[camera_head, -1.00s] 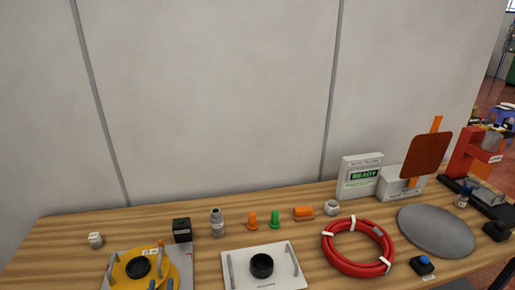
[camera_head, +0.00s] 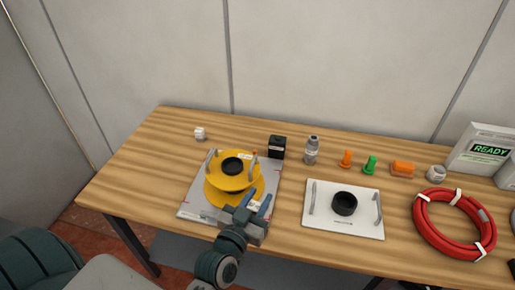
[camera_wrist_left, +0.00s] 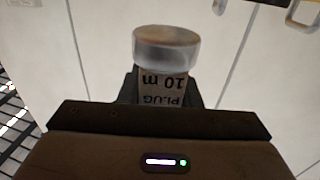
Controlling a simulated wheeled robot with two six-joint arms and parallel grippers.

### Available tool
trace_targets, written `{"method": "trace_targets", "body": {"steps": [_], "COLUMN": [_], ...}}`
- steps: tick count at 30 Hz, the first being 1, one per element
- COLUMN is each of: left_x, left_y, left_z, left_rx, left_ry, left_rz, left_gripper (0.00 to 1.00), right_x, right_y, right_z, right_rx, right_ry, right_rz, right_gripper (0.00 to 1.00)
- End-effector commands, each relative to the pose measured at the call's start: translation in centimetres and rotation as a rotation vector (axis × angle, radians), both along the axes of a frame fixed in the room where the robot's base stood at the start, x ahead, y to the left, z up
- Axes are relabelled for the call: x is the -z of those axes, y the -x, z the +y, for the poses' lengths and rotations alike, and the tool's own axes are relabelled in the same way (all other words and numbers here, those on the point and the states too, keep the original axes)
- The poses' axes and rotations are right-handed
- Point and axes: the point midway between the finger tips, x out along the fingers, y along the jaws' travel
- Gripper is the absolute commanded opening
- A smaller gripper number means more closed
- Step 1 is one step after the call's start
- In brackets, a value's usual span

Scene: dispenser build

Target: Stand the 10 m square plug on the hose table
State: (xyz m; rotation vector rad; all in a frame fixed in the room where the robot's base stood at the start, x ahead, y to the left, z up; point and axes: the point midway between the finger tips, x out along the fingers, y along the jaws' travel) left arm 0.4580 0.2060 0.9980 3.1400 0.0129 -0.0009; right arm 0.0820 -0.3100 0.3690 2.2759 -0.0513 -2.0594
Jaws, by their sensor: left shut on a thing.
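My left gripper (camera_head: 256,204) is over the front edge of a grey plate on the wooden table (camera_head: 130,185), in front of a yellow reel. It is shut on the 10 m plug (camera_wrist_left: 162,85), whose pale body reads "PLUG 10 m" upside down in the left wrist view. A round grey end with a tan face (camera_wrist_left: 166,48) tops it in that view. In the head view the plug is small and mostly hidden between the fingers. I cannot tell its height above the table. My right gripper is not in view.
The yellow reel (camera_head: 220,183), a black box (camera_head: 277,147), a grey bottle (camera_head: 311,151), orange and green pegs, a white plate (camera_head: 320,222) with a black ring and a red hose coil (camera_head: 430,235) stand on the table. A small white block (camera_head: 199,133) is at back left. The left end is clear.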

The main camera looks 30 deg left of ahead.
Motion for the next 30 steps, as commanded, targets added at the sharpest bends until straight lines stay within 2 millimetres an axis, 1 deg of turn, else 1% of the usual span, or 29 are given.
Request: {"method": "trace_targets", "body": {"steps": [6, 17, 25, 30], "left_x": [0.0, 0.0, -0.8, -1.2], "left_y": [-0.8, -2.1, -3.1, -3.5], "left_z": [1.2, 3.5, 5.2, 5.9], "left_rx": [-0.048, -0.14, -0.202, -0.225], "left_ry": [-0.006, -0.006, -0.005, -0.002], "left_rz": [-0.001, -0.002, -0.003, -0.002], "left_gripper": [0.03, 0.03, 0.03, 0.03], "right_x": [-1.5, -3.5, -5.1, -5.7], "right_y": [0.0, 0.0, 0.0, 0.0], "right_z": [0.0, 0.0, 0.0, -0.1], "right_rx": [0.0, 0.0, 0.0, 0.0], "right_ry": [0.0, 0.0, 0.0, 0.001], "right_rz": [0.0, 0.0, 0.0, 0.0], "right_gripper": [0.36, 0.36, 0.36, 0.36]}}
